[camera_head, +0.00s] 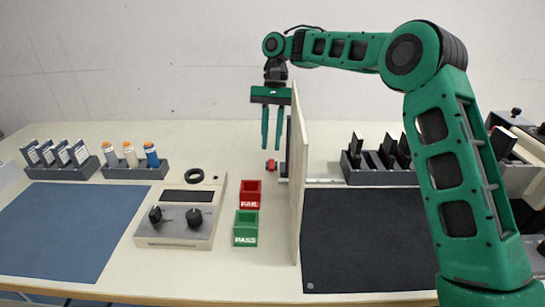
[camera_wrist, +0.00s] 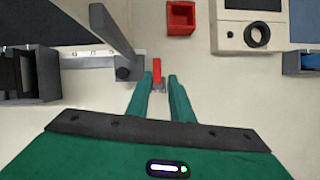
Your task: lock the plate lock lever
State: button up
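The plate lock lever, a small red handle (camera_wrist: 157,68) with a metallic base, shows between and just beyond my fingertips in the wrist view. In the head view the red piece (camera_head: 270,168) sits low by the upright board, below my gripper. My gripper (camera_head: 271,146) points down with its two green fingers apart and nothing held. In the wrist view the gripper (camera_wrist: 161,78) has a finger on each side of the lever; I cannot tell whether they touch it.
An upright board (camera_head: 298,185) stands right beside my gripper. Red FAIL (camera_head: 250,203) and green PASS (camera_head: 246,239) bins and a meter box (camera_head: 183,225) stand left of it. A rack (camera_head: 380,177) with dark pieces is to the right.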

aim_at(270, 163)
jog(key=shift+x, duration=2.55)
jog(key=shift+c, duration=0.6)
